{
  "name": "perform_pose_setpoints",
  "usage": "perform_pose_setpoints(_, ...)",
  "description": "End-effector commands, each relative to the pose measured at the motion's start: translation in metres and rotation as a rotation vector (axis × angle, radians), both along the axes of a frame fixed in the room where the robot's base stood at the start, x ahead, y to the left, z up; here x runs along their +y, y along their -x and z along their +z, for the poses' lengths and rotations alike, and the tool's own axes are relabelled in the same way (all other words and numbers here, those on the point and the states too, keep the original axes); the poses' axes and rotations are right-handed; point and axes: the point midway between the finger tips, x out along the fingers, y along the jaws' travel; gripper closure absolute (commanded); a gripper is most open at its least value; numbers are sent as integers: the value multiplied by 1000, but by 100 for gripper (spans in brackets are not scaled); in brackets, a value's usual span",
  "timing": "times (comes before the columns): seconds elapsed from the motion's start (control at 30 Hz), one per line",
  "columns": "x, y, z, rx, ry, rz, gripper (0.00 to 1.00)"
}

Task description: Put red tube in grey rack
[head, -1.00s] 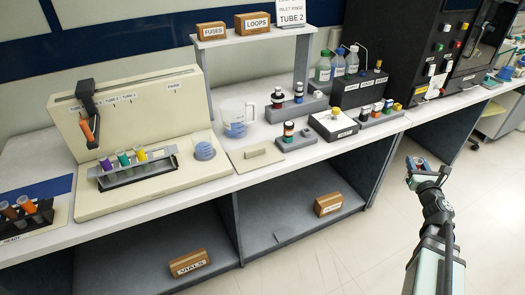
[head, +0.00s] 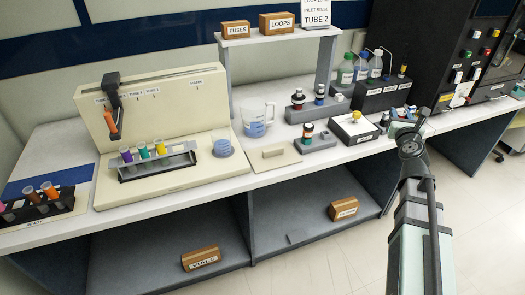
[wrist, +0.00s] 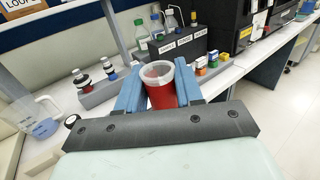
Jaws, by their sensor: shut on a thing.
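My gripper (wrist: 160,88) is shut on the red tube (wrist: 160,94), which stands roughly upright between its blue fingers in the wrist view. The tube has a clear, open top and red lower part. In the head view my gripper (head: 404,116) is over the right part of the bench, and the tube is hard to make out there. The grey rack (head: 160,163) is far to the left, on the beige machine's base. Purple (head: 126,154), green (head: 143,150) and yellow (head: 160,147) capped tubes stand in it, with bare rack at its right end.
A dark rack (head: 48,211) with several tubes stands far left. A grey shelf (head: 270,34) rises behind. The floor in front is clear.

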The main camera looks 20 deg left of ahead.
Motion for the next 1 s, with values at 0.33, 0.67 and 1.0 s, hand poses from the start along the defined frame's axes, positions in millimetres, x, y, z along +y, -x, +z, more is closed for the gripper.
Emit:
perform_pose_setpoints(0.33,133,13,0,1,-1,168,95)
perform_pose_setpoints(0.67,256,43,-8,2,-1,330,95)
perform_pose_setpoints(1.0,382,90,-17,2,0,500,95)
